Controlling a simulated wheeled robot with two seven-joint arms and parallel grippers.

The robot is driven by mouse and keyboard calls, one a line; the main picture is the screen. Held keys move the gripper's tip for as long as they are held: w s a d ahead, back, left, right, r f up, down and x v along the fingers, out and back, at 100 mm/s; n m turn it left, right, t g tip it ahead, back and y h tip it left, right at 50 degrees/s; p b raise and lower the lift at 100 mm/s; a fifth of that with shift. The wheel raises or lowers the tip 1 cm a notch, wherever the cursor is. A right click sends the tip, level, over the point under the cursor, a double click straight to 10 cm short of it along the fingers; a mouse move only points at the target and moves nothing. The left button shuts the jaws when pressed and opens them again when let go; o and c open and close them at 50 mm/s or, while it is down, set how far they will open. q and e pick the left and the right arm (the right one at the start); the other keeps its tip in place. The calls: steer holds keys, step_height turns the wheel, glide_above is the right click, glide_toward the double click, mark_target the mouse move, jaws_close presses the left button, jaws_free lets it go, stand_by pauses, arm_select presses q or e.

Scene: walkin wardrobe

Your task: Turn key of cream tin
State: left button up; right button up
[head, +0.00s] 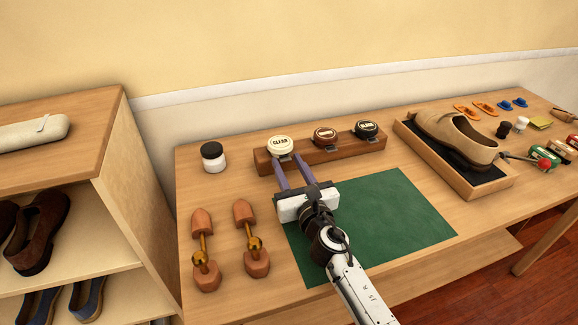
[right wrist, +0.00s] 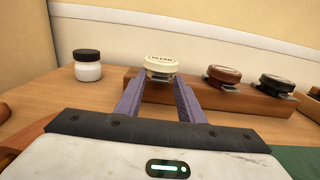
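The cream tin (head: 280,145) is a round cream-coloured tin with dark lettering on its lid, seated at the left end of a wooden block (head: 330,153). It also shows in the right wrist view (right wrist: 161,68). Its key is hidden or too small to make out for certain. My right gripper (head: 291,160) is open, its two purple fingers pointing at the front of the cream tin. In the right wrist view the fingertips (right wrist: 160,88) are apart just below and in front of the tin, with nothing visible between them. My left gripper is not in view.
A brown tin (head: 325,135) and a black tin (head: 367,130) sit further right on the block. A white jar with black lid (head: 213,157) stands left. Shoe trees (head: 203,250) lie front left. A green mat (head: 385,225) is bare; a shoe (head: 455,137) sits in a tray right.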

steer(key=c, duration=0.7)
steer(key=shift+m, duration=1.4)
steer(key=shift+c, duration=0.2)
steer(key=o, duration=1.1)
steer(key=shift+c, duration=0.2)
steer(key=p+v, duration=0.1)
steer(key=v, duration=0.9)
steer(key=shift+s+d, duration=0.1)
steer(key=shift+s, duration=0.1)
